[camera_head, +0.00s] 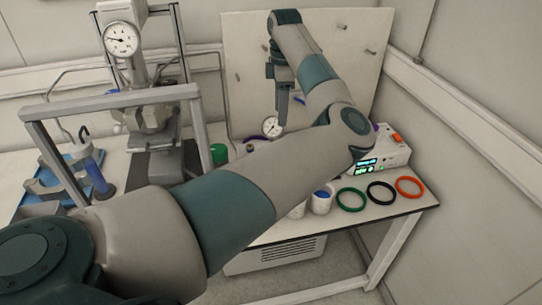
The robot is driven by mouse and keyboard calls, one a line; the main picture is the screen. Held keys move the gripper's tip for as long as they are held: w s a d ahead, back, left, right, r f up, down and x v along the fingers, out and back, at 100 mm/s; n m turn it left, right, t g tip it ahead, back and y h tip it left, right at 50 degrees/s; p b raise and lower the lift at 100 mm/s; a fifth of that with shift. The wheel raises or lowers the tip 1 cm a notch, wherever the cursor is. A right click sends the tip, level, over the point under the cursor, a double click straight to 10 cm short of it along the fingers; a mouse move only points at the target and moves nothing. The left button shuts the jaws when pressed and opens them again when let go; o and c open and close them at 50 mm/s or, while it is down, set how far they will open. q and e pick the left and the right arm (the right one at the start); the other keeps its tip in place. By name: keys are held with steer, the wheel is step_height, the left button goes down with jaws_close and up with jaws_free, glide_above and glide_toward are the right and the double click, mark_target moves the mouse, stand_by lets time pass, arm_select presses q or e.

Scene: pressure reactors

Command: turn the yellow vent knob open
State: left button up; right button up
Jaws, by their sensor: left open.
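My left arm crosses the picture from the lower left, and its gripper (283,115) hangs fingers down in front of the pale back panel. The gripper is open, though its fingers look narrow and overlapped from this side. I see nothing held in it. A small round pressure gauge (271,126) shows just left of and below the fingertips; I cannot tell if they touch it. I cannot make out the yellow vent knob; my arm covers much of the middle of the bench. My right gripper is not in view.
A reactor with a dial gauge (122,40) stands at the left behind a grey metal frame (110,101). A white device with a lit display (368,166) stands at the right. Green (351,199), black (381,193) and orange rings (409,187) lie near the bench's right front edge.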

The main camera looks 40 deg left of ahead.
arm_select(q)
steer(key=f+p, duration=0.2)
steer(key=f, duration=0.3)
steer(key=f+p, duration=0.2)
steer(key=f, duration=0.3)
steer(key=f+p, duration=0.2)
steer(key=f, duration=0.3)
steer(key=shift+w+d+f, duration=0.25)
steer(key=shift+d+f, duration=0.15)
steer(key=shift+f, duration=0.85)
steer(key=c, duration=1.1)
